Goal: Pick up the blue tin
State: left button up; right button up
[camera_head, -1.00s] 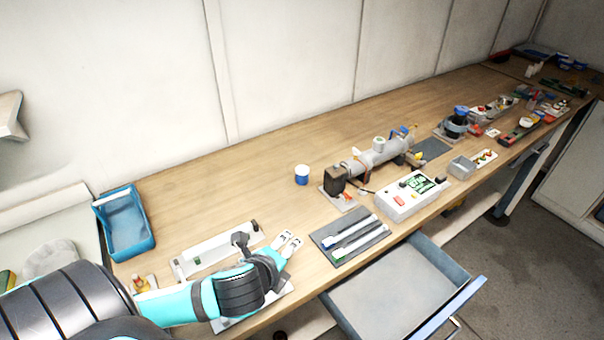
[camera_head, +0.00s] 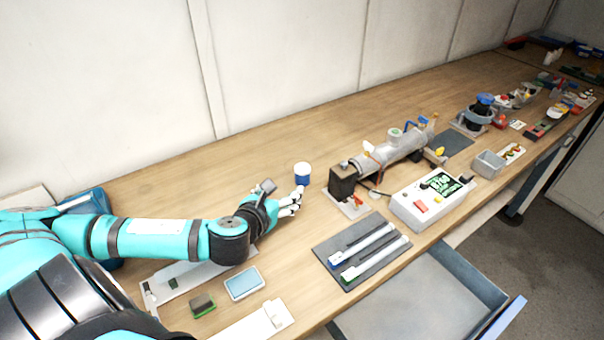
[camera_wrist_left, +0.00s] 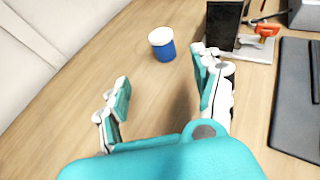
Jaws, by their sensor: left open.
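The blue tin (camera_head: 303,177) is a small blue cylinder with a white top. It stands upright on the wooden bench, just left of the black block of the pipe assembly. In the left wrist view the tin (camera_wrist_left: 162,44) stands ahead of the fingers, toward the far end of the gap between them. My left gripper (camera_head: 294,200) is open and empty, just short of the tin on its near side. The left wrist view shows its two fingers (camera_wrist_left: 163,90) spread wide. My right gripper is not in view.
The grey pipe assembly (camera_head: 392,150) with its black block (camera_head: 342,181) stands right of the tin. A dark mat (camera_head: 340,262) with two tubes and a white meter (camera_head: 430,200) lie nearer the front. An open drawer (camera_head: 430,295) juts out below. Bench behind the tin is clear.

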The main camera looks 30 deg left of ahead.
aim_at(300, 175)
pick_arm(q)
jog(key=x, duration=0.5)
jog(key=shift+w+p, duration=0.35)
jog(key=shift+w, duration=0.05)
jog(key=x, duration=0.3)
jog(key=shift+w+f, duration=0.1)
jog(key=shift+w, duration=0.4)
jog(key=p+x, duration=0.1)
jog(key=x, duration=0.2)
jog(key=shift+w+f, duration=0.1)
jog(key=shift+w, duration=0.3)
jog(key=shift+w+f, duration=0.2)
jog(key=shift+w, duration=0.2)
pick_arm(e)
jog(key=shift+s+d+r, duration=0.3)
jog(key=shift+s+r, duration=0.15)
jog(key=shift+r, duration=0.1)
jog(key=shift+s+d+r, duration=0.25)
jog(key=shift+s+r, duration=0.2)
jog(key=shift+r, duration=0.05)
pick_arm(q)
jog(key=shift+s, duration=0.1)
jog(key=shift+c, duration=0.9)
jog(key=c, duration=1.2)
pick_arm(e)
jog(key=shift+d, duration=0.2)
pick_arm(q)
jog(key=shift+r, duration=0.2)
